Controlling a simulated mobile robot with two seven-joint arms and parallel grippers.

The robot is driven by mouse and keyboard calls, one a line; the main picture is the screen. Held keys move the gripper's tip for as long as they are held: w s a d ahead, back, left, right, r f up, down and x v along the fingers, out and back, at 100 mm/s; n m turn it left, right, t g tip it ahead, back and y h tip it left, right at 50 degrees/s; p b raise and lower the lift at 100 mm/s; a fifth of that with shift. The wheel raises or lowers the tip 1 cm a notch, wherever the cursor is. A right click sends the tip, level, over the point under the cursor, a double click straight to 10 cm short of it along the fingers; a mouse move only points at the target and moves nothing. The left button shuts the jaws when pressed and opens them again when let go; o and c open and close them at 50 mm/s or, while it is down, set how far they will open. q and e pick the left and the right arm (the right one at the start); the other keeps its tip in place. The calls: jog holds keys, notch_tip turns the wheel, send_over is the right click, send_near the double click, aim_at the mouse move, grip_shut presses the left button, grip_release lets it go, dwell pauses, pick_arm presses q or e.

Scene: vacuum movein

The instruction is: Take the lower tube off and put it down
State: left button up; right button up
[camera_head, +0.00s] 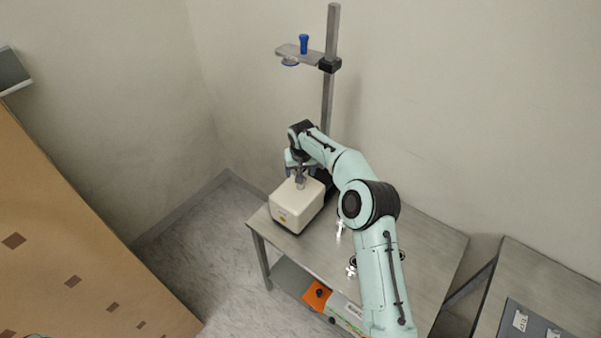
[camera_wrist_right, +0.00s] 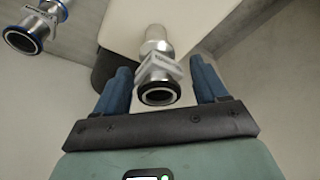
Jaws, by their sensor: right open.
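The lower tube (camera_head: 300,181) is a short metal pipe standing on top of the cream pump box (camera_head: 290,213). In the right wrist view the tube (camera_wrist_right: 155,50) carries a metal clamp near its open end, which has a dark ring. My right gripper (camera_head: 301,163) is at the tube's upper end. In the wrist view its blue fingers (camera_wrist_right: 160,68) are open, one on each side of the tube, with gaps showing. The cream box (camera_wrist_right: 185,18) lies behind the tube. My left gripper is not in view.
A vertical pole (camera_head: 328,100) behind the pump carries a bracket (camera_head: 296,50) with a blue fitting (camera_head: 304,44). Metal fittings lie on the table (camera_head: 430,245), partly beside my right arm. An orange item (camera_head: 316,295) sits below. A cardboard-coloured surface (camera_head: 70,240) is at left.

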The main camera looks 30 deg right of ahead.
jog(key=c, duration=1)
jog(key=shift+r, duration=0.1)
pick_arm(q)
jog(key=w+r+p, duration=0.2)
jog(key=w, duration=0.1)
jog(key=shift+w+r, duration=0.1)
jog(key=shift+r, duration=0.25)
pick_arm(e)
notch_tip(320, 180, up, 20)
jog(key=shift+f, duration=0.1)
